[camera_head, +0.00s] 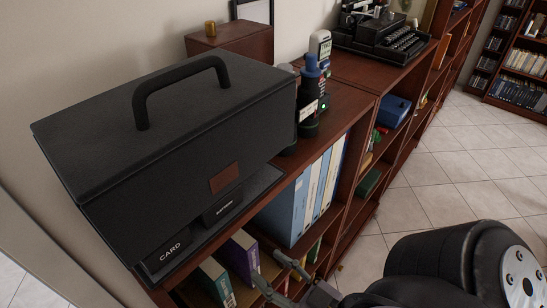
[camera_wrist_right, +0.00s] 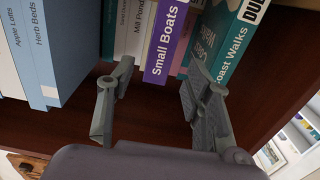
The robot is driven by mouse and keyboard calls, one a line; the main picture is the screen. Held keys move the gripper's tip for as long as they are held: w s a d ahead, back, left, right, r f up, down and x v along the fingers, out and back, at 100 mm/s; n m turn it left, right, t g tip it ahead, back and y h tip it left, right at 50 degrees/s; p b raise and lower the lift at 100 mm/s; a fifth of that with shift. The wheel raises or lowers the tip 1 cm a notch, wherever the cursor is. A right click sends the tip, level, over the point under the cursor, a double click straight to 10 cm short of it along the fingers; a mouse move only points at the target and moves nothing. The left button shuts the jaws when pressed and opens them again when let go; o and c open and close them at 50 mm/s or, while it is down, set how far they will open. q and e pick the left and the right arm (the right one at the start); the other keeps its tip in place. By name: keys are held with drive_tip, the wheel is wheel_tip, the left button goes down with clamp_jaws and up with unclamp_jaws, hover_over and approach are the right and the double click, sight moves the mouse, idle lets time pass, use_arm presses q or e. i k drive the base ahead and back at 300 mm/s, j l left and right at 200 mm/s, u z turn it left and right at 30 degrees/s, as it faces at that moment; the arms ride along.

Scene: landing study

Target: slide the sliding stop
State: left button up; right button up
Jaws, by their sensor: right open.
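I cannot pick out a sliding stop for certain in either view. My right gripper (camera_head: 268,267) is open and empty in front of the shelf below the black box; its fingers also show in the right wrist view (camera_wrist_right: 160,78). They point at the row of books, with the purple "Small Boats" book (camera_wrist_right: 166,40) between and beyond the fingertips. The teal "Coast Walks" book (camera_wrist_right: 227,35) is beyond one finger. The purple book (camera_head: 239,256) and the teal book (camera_head: 216,283) also show in the head view. My left gripper is not in view.
The black box (camera_head: 160,130) with a handle and a "CARD" label stands on the bookcase top. Large blue binders (camera_head: 287,212) fill the neighbouring shelf part. The tiled floor (camera_head: 440,175) is open at right.

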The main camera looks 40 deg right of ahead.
sight(268, 246)
drive_tip(key=z, duration=1.35)
